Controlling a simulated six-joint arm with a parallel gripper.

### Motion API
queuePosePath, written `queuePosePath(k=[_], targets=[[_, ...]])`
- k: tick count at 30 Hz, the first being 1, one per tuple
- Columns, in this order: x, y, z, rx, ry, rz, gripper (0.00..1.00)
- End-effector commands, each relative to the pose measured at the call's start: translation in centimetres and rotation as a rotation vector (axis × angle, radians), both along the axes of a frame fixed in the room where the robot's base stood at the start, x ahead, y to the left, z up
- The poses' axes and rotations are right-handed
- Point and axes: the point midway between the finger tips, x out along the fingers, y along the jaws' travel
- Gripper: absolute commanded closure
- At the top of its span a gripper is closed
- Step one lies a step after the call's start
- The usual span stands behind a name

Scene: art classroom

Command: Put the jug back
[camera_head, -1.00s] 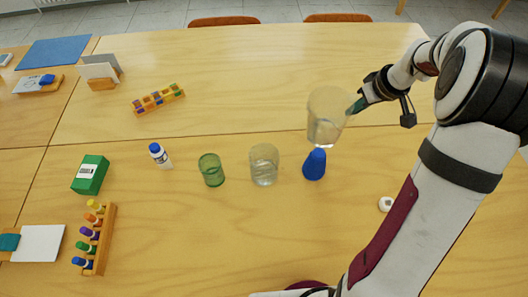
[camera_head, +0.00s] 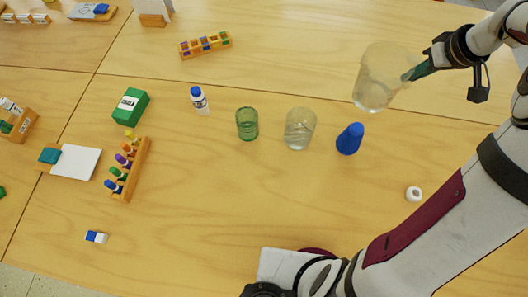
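A clear see-through jug (camera_head: 378,85) is held in the air above the table, slightly tilted, behind and right of a blue cone-shaped object (camera_head: 350,138). My gripper (camera_head: 414,73) is shut on the jug's right side, near its upper part. The fingertips are small and partly seen through the clear wall. A clear glass (camera_head: 299,129) holding some clear contents stands on the table left of the blue object. A green glass (camera_head: 247,124) stands further left.
A white bottle with blue cap (camera_head: 200,101), a green box (camera_head: 131,107) and a wooden rack of markers (camera_head: 132,168) stand on the left. A white roll (camera_head: 414,194) lies near my arm. The front middle of the table (camera_head: 210,220) is clear.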

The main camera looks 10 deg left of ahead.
Motion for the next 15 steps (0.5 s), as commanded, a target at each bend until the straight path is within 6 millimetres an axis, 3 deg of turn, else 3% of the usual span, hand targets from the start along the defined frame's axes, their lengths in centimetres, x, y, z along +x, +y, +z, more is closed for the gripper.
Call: queuePosePath(k=[8, 15], targets=[[0.5, 3.7, 0.0, 0.001, -0.001, 0.113, 1.0], [0.7, 9.8, -0.1, 0.003, 0.0, 0.302, 1.0]])
